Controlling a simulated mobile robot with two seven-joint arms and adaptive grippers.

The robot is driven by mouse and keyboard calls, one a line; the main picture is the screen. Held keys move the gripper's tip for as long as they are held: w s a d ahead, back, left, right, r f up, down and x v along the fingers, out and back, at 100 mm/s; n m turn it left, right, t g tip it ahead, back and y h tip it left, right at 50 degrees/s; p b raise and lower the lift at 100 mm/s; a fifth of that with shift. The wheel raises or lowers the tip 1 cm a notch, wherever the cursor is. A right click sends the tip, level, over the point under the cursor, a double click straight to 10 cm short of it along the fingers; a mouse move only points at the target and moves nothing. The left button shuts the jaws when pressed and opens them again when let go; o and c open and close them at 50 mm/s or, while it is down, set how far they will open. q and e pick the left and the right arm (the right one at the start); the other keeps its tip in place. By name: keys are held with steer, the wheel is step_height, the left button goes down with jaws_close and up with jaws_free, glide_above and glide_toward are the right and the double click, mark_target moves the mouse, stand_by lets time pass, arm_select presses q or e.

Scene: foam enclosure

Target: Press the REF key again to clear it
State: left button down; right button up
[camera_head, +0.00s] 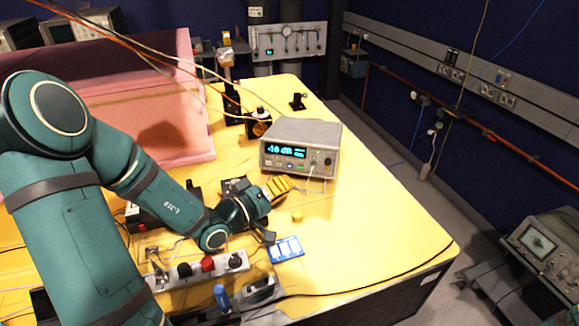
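The bench meter (300,148) is a light grey box on the yellow table, with a lit cyan display (286,152) that seems to read about -10 dB. A row of small keys (284,163) runs under the display; their labels are too small to read, so I cannot tell which is REF. My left gripper (264,212) is in front of the meter, below its front panel in the picture and apart from the keys. Its fingers are small and partly hidden, so I cannot tell whether they are open. My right gripper is not in view.
A yellow-and-black striped object (276,188) lies close to my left gripper. A blue-and-white card (286,249) and a power strip (198,271) with a red switch lie nearer. Pink foam (180,90) stands at the left. The table right of the meter is clear.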

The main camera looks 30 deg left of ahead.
mark_target(290, 166)
arm_select(q)
steer(key=w, duration=0.2)
steer(key=w+a+f, duration=0.1)
steer(key=w, duration=0.1)
steer(key=w+a, duration=0.1)
steer(key=w, duration=0.1)
steer(key=shift+f, duration=0.2)
steer(key=shift+w+a+f+b, duration=0.1)
steer(key=shift+w+a+b, duration=0.15)
steer(key=shift+w+b, duration=0.5)
steer(key=shift+w, duration=0.1)
steer(key=shift+w, duration=0.1)
stand_by(0.6)
steer(key=shift+w+f+b, duration=0.15)
steer(key=shift+w+b, duration=0.1)
steer(key=shift+b, duration=0.1)
steer(key=shift+a, duration=0.1)
